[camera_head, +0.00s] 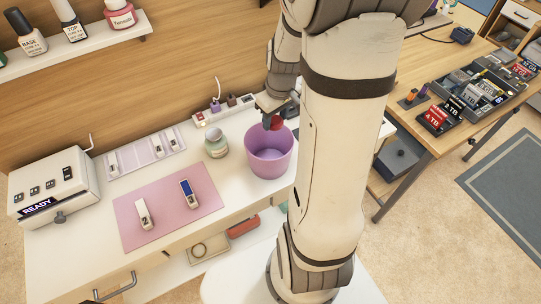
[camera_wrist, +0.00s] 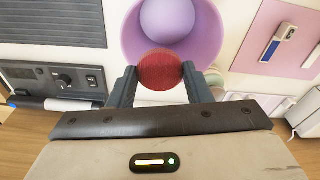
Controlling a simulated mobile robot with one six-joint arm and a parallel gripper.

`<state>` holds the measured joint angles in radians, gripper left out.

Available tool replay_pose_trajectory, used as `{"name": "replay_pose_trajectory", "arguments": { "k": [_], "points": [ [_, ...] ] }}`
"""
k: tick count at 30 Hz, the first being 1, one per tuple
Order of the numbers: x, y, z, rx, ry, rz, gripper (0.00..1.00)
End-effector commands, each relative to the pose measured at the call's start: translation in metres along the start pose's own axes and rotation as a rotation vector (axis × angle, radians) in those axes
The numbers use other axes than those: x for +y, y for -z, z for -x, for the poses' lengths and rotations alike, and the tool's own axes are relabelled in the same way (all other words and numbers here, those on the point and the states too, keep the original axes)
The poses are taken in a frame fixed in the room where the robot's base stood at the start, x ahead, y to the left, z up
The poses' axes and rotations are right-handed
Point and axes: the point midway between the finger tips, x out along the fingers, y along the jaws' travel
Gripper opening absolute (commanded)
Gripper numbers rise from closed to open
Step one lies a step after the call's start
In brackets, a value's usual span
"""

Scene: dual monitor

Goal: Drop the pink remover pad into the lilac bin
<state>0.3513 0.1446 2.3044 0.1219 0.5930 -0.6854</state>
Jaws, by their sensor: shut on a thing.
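The lilac bin (camera_head: 268,158) stands on the white desk, to the right of the pink mat. Its round mouth is open, and the wrist view shows the bin (camera_wrist: 207,30) with its floor bare where visible. My gripper (camera_head: 272,120) is over the far side of the bin's mouth. In the wrist view my gripper (camera_wrist: 157,72) is shut on a round red-pink pad (camera_wrist: 160,66), one finger on each side. The pad overlaps the bin's rim in that view. The pad (camera_head: 276,122) shows only small beside the fingers in the head view. Its exact height above the rim is unclear.
A jar (camera_head: 216,144) stands just left of the bin. The pink mat (camera_head: 130,203) holds two small devices. A power strip (camera_head: 226,113) lies behind, and a white machine marked READY (camera_head: 52,192) is at left. Another desk with drives stands at right.

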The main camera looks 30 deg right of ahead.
Motion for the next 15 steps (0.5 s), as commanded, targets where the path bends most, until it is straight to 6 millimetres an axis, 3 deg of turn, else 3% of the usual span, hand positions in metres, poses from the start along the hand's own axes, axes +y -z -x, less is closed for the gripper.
{"name": "replay_pose_trajectory", "arguments": {
  "k": [8, 9, 15],
  "points": [
    [0.0003, -0.0006, -0.0035, 0.0, 0.0, -0.001, 0.27],
    [0.0003, -0.0007, -0.0035, 0.0, 0.0, -0.001, 0.46],
    [0.0005, -0.0007, -0.0034, 0.0, 0.0, -0.001, 0.62]
  ]
}}
